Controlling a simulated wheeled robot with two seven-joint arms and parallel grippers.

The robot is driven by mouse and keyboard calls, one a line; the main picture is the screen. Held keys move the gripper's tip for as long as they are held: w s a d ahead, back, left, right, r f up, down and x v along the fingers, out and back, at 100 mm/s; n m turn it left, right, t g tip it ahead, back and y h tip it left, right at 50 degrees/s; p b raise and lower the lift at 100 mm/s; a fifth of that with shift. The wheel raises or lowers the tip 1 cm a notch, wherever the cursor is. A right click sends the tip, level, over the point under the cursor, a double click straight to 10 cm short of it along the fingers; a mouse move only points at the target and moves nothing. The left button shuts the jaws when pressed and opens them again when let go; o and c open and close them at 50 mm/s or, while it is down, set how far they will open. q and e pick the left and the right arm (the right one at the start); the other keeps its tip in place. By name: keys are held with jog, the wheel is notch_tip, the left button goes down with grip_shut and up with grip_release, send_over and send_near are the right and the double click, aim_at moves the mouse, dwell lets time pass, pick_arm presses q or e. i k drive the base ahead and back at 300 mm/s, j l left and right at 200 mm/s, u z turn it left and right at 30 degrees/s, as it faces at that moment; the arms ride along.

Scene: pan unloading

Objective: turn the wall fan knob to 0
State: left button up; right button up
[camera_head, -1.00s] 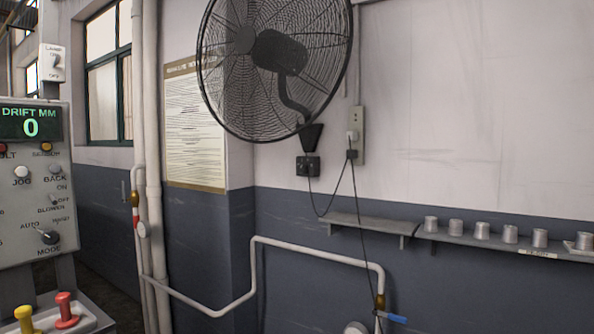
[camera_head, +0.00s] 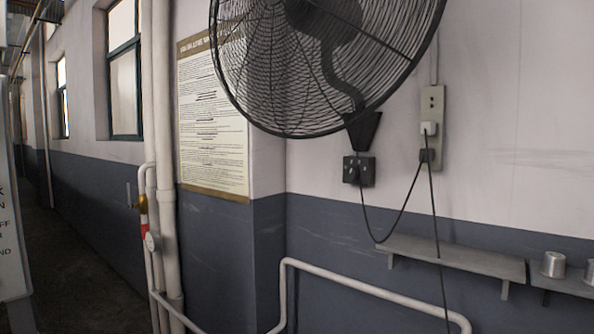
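The wall fan (camera_head: 325,55) is a large dark caged fan at the top centre, its upper part cut off by the frame. Below its bracket, a small dark control box (camera_head: 359,170) is fixed to the wall. A round dark knob seems to show on the box's face, but its setting is too small to read. A black cord runs from the box to a plug at the wall socket (camera_head: 431,125) on the right. Neither of my grippers is in view.
A narrow grey shelf (camera_head: 455,262) juts from the wall below the socket, with metal cups (camera_head: 553,264) further right. White pipes (camera_head: 370,290) run low along the wall. A control panel (camera_head: 10,240) edges in at left. A dark floor passage lies behind it.

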aim_at(351, 173)
jog(key=i+j+u, duration=0.1)
jog(key=i+u, duration=0.3)
jog(key=i, duration=0.2)
jog(key=i+l+u, duration=0.1)
jog(key=i+u, duration=0.35)
jog(key=i, duration=0.15)
jog(key=i+l+u, duration=0.4)
jog(key=i, duration=0.15)
jog(key=i+j+z, duration=0.2)
jog(key=i, duration=0.25)
jog(key=i+j+z, duration=0.2)
jog(key=i, duration=0.3)
jog(key=z, duration=0.45)
jog(key=j+z, duration=0.2)
jog(key=z, duration=0.2)
jog(key=i+j+z, duration=0.1)
jog(key=z, duration=0.35)
jog(key=j+z, duration=0.1)
jog(key=z, duration=0.35)
